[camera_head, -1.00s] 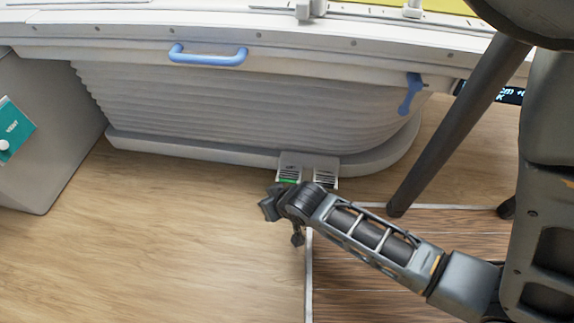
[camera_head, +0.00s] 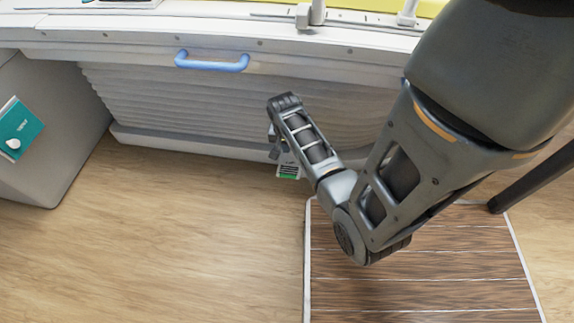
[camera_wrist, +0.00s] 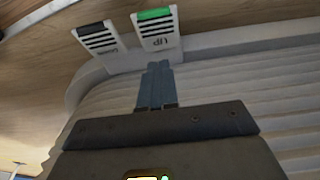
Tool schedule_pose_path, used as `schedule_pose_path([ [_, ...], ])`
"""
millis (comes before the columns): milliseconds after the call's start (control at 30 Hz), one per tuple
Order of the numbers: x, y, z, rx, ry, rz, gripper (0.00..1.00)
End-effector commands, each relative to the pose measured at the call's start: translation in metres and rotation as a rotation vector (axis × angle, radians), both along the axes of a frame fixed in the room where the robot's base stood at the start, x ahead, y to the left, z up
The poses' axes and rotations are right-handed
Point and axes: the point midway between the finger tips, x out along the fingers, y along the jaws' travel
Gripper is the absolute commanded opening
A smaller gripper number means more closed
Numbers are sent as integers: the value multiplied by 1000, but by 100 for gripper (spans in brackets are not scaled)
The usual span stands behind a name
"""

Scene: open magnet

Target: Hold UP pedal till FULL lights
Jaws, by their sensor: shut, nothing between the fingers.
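The UP pedal (camera_wrist: 156,28), white with a green strip and dark ribs, juts from the base of the ribbed table column. In the head view the UP pedal (camera_head: 288,171) shows just below my wrist. A second pedal with a black strip (camera_wrist: 98,38) sits beside it in the wrist view; my arm hides it in the head view. My gripper (camera_wrist: 157,66) is shut and empty, its fingertips pointing toward the UP pedal; I cannot tell whether they touch. In the head view my gripper (camera_head: 273,145) is partly hidden by my wrist. No FULL light is readable.
The ribbed column (camera_head: 180,110) stands behind the pedals, under the white table edge with a blue handle (camera_head: 212,61). A grey cabinet (camera_head: 45,130) with a teal card (camera_head: 18,130) is at left. Wooden floor (camera_head: 190,240) is clear; a brown slatted mat (camera_head: 430,275) lies at right.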

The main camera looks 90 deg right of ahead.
Motion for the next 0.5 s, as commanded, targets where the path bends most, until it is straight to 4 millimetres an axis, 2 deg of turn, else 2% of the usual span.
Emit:
schedule_pose_path([
  [167,0,-2,-14,0,0,0,0],
  [500,-2,-13,-78,1,0,0,0],
])
